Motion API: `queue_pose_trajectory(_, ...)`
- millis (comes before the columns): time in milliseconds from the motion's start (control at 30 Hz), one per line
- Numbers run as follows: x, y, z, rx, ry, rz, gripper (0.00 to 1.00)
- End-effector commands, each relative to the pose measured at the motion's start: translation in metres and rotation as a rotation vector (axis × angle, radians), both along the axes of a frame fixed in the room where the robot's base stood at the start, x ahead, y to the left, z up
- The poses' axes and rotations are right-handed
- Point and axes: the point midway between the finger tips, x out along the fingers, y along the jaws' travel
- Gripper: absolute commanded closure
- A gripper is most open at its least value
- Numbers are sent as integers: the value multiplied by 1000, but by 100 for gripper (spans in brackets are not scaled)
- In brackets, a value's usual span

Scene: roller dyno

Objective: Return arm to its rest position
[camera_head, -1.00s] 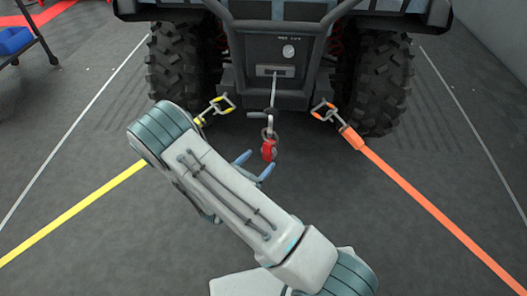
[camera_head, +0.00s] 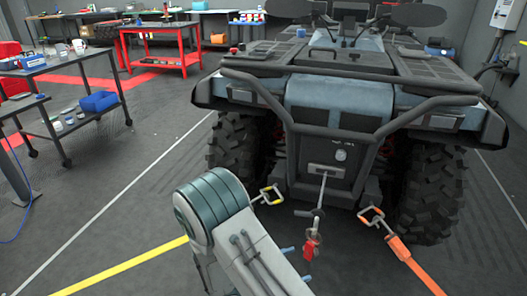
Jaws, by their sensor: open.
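My arm shows in the head view, bent at a grey-green joint at the lower middle, its white link running down to the bottom edge. My gripper (camera_head: 298,264) is partly hidden behind the arm; its blue fingertips show apart, just below the red hook (camera_head: 311,249). The red hook hangs on a cable from the front of the quad bike (camera_head: 335,110). I cannot tell whether the fingers touch it.
A yellow strap (camera_head: 130,270) with a hook runs to the bike's left side, an orange strap (camera_head: 418,268) to its right side. A grey cart (camera_head: 55,75) and a red workbench (camera_head: 160,40) stand at the left. The floor between cart and bike is open.

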Motion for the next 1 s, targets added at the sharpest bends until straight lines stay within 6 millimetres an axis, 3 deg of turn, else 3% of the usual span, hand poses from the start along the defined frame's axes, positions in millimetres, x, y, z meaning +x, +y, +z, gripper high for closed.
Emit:
queue_pose_trajectory(33, -4, -12, 36, 57, -24, -78, 26)
queue_pose_trajectory(200, -24, -42, 100, 238, -93, -318, 26)
queue_pose_trajectory(433, -58, -68, 177, 500, -206, -613, 26)
queue_pose_trajectory(700, -94, -79, 262, 832, -377, -913, 26)
queue_pose_trajectory(1000, -122, -74, 356, 1223, -620, -1170, 26)
